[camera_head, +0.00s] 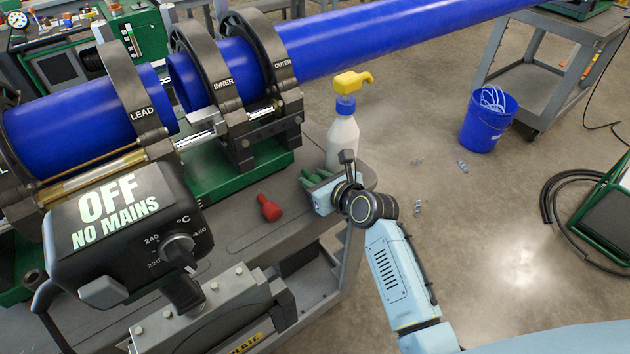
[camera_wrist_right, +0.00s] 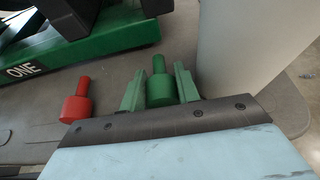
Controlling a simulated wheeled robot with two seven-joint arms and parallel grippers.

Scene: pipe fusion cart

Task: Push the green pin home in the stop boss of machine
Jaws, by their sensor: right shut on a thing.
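The green pin (camera_wrist_right: 159,88), a thick round body with a thinner stem, stands upright between the green fingers of my right gripper (camera_wrist_right: 160,90) in the right wrist view. The fingers are shut on it, close to the grey cart top. In the head view my right gripper (camera_head: 313,182) is at the cart's right end, beside the white bottle; there I cannot tell pin from fingers. The machine (camera_head: 236,122) has black clamps on a green base, left of the gripper. The base (camera_wrist_right: 95,48) carries the label ONE in the wrist view. I cannot make out the stop boss. My left gripper is not visible.
A red pin (camera_head: 269,208) stands on the grey cart top (camera_head: 305,215), left of my gripper. A white spray bottle (camera_head: 342,139) stands close behind it. The OFF NO MAINS heater (camera_head: 125,215) fills the lower left. A blue pipe (camera_head: 390,32) runs overhead to the right.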

